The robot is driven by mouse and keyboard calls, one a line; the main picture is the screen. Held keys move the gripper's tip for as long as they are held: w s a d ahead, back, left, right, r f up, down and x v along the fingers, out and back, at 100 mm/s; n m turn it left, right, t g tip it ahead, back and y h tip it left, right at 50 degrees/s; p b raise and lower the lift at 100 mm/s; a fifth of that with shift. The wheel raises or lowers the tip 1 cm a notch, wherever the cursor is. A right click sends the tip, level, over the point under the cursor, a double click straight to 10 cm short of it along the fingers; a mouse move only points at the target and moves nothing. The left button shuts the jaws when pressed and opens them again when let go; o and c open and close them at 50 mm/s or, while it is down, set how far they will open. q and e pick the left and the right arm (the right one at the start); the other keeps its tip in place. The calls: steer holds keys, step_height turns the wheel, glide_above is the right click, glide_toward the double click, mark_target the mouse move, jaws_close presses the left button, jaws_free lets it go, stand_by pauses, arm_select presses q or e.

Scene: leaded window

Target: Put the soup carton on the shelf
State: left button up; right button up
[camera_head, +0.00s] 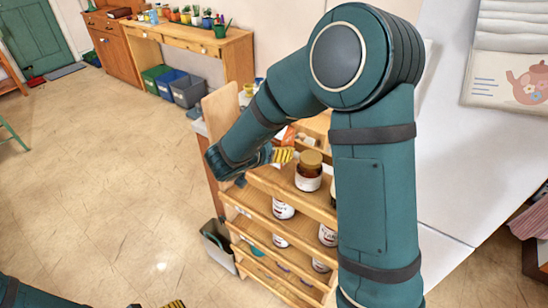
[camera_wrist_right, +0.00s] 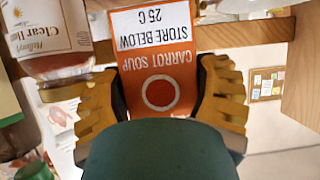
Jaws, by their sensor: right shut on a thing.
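The soup carton (camera_wrist_right: 160,70) is orange with a white panel and reads "CARROT SOUP" and "STORE BELOW 25 C", upside down in the right wrist view. My right gripper (camera_wrist_right: 165,98) is shut on it, one yellow ridged finger on each side. In the head view the carton (camera_head: 286,136) shows as a small orange patch at the wooden shelf unit (camera_head: 262,222), beside the yellow fingers (camera_head: 283,155). I cannot tell whether it touches a board. My left gripper (camera_head: 173,304) shows only as a yellow tip at the bottom edge; its opening is hidden.
A gold-lidded jar (camera_head: 309,172) stands on an upper tier near my right gripper; a labelled jar (camera_wrist_right: 55,38) is close beside the carton in the wrist view. Several jars fill lower tiers. A grey bin (camera_head: 215,242) stands left of the unit. The floor further left is clear.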

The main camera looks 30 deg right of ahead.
steer(key=shift+f+b, duration=0.35)
steer(key=shift+f, duration=1.15)
steer(key=shift+f, duration=0.1)
steer(key=o, duration=1.3)
